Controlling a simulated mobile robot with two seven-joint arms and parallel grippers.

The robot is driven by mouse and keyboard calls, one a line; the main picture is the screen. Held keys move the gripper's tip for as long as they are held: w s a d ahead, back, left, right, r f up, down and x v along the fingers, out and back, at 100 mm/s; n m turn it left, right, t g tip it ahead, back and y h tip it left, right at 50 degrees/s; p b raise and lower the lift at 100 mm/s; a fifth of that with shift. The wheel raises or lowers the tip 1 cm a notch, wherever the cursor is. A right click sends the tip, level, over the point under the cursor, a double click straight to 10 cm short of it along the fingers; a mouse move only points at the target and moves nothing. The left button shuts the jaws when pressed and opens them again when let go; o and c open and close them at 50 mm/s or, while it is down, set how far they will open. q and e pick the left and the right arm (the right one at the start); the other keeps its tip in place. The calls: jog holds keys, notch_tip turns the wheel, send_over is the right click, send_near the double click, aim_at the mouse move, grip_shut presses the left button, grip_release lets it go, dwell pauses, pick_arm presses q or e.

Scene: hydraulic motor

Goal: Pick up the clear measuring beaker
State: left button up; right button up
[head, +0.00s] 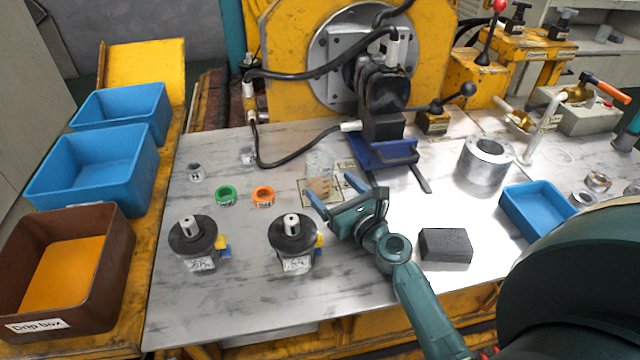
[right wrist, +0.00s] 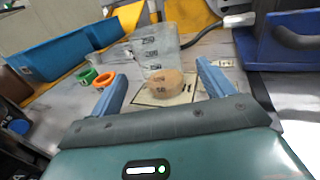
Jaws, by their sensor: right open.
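The clear measuring beaker (head: 319,174) stands upright on the metal table, left of the blue-based black device. In the right wrist view the beaker (right wrist: 158,62) shows black volume marks and stands ahead, between the blue fingers in the picture. My right gripper (head: 334,191) is open and empty, its two blue fingers pointing at the beaker from the near side; it also shows in the right wrist view (right wrist: 158,85). Whether a finger touches the beaker I cannot tell. My left gripper is not in view.
A green ring (head: 226,196) and an orange ring (head: 264,196) lie left of the beaker. Two black-topped motors (head: 198,243) stand in front of them. A blue-based device (head: 384,150) with a hose is close right. A dark block (head: 445,245) lies right of my right arm.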

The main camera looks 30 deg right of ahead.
aim_at(319, 174)
jog(key=w, duration=0.6)
jog(key=shift+a, duration=0.3)
jog(key=shift+c, duration=0.2)
jog(key=c, duration=1.1)
